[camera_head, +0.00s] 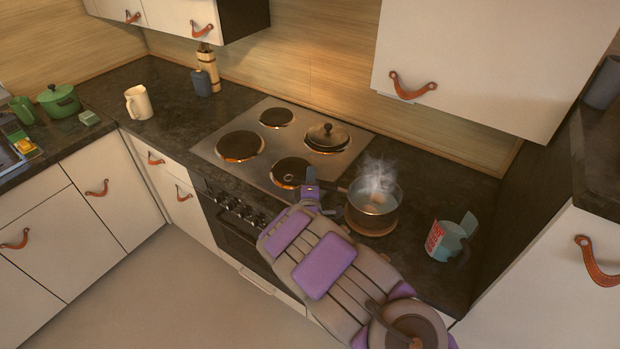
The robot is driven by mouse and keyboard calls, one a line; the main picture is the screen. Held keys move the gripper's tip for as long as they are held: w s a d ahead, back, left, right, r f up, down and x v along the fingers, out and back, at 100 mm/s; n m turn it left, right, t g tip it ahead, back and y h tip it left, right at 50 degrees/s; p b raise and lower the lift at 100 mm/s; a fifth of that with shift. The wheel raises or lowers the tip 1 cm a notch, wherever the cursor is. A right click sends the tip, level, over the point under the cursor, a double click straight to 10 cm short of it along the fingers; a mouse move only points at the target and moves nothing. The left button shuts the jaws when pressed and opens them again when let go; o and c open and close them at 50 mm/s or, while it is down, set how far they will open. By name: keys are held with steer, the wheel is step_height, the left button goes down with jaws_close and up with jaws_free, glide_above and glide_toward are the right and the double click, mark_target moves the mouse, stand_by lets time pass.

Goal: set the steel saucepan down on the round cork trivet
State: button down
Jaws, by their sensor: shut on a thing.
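The steel saucepan (373,213) steams and sits level at the right of the hob. Its handle points left towards the front burner. My gripper (312,189) is shut on the handle, to the left of the pan body. The round cork trivet (367,231) shows as a brown rim directly under the pan, on the dark worktop; the pan covers most of it. I cannot tell whether the pan's base touches the cork or hangs just above it.
The hob (225,155) has glowing burners, and a lid (328,134) lies on its back right one. A teal and red container (450,238) stands right of the pan. A cream jug (139,102) and green pot (59,100) stand far left. A wall cupboard (470,60) overhangs the back.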

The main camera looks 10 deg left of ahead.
steer(key=c, duration=0.8)
jaws_free()
steer(key=s+d+p, duration=0.1)
steer(key=s, duration=0.4)
steer(key=s+d, duration=0.1)
steer(key=s, duration=0.5)
steer(key=s+d+p, duration=0.1)
steer(key=s, duration=0.5)
steer(key=shift+d+f+p, duration=0.2)
steer(key=shift+f+p, duration=0.05)
steer(key=shift+p, duration=0.05)
steer(key=shift+w, duration=0.1)
